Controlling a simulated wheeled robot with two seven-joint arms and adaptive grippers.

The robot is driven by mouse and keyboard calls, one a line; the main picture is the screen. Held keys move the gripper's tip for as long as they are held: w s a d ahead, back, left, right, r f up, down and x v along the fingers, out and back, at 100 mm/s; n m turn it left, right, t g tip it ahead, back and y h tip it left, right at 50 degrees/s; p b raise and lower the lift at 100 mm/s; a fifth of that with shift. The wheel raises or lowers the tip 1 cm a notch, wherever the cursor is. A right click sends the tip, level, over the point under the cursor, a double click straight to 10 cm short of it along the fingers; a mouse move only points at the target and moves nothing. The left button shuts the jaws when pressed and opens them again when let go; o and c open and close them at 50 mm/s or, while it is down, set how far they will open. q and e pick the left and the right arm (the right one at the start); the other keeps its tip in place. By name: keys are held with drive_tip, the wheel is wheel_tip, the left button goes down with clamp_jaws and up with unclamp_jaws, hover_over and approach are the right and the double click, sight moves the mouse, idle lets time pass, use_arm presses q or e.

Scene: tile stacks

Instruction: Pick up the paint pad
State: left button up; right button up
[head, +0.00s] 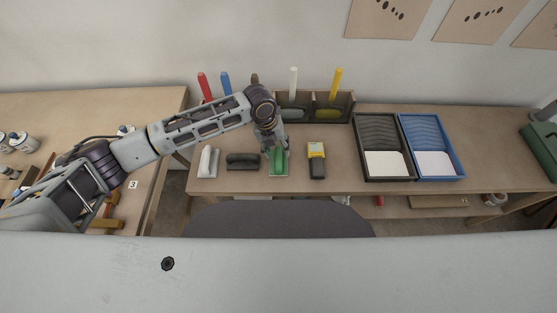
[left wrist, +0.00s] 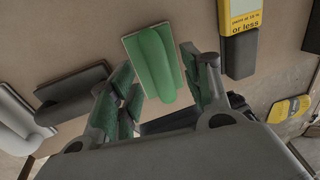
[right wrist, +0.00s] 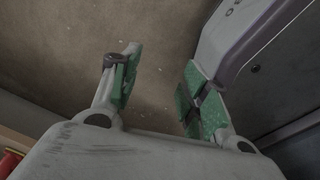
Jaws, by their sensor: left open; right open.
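The paint pad appears to be the green-handled pad (head: 278,163) on a thin pale base, lying at the front of the wooden table. It also shows in the left wrist view (left wrist: 156,62). My left gripper (head: 274,146) is open just above it, partly covering its far end in the head view. In the left wrist view the open fingers stand on either side of the green handle, with nothing visibly gripped. My right gripper (right wrist: 160,78) is open and empty in the right wrist view, facing a bare brown surface. It is not visible in the head view.
A black tray (head: 359,150) and a blue tray (head: 457,160) stand farther right. A dark rack (head: 348,108) stands behind.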

use_arm(q)
drive_tip(key=f, duration=0.2)
drive_tip(key=shift+d+f, duration=0.2)
drive_tip(key=shift+f, duration=0.25)
drive_tip(key=c, duration=0.9)
drive_tip(key=shift+c, duration=0.9)
clamp_jaws()
use_arm(e)
drive_tip(key=shift+d, duration=0.2)
